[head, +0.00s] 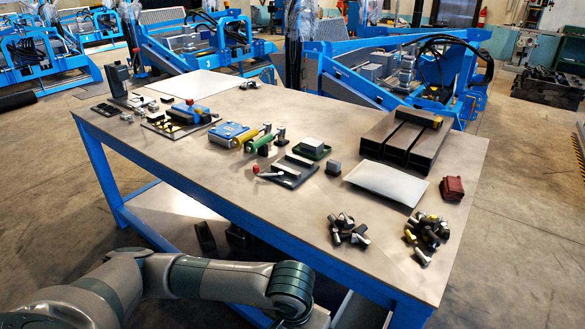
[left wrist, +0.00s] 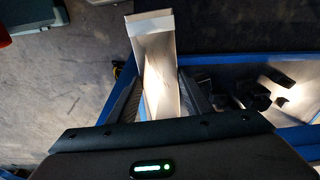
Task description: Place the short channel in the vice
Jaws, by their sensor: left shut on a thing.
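My left gripper (left wrist: 160,88) is shut on a pale metal channel (left wrist: 152,50) in the left wrist view, with one dark finger on each side of it. The channel's far end stands out past the fingertips, over the floor beside a blue table edge. In the head view my left arm reaches in low in front of the table, and its gripper is hidden. A dark plate with two grey bars and a red-knobbed lever (head: 290,170) lies mid-table and looks like the vice, though I cannot be sure. My right gripper is not in view.
The blue-framed table (head: 270,215) holds a blue device (head: 232,133), large dark channels (head: 402,135), a white plate (head: 386,183), a dark red block (head: 452,188) and two piles of small parts (head: 347,229). The front left tabletop is clear.

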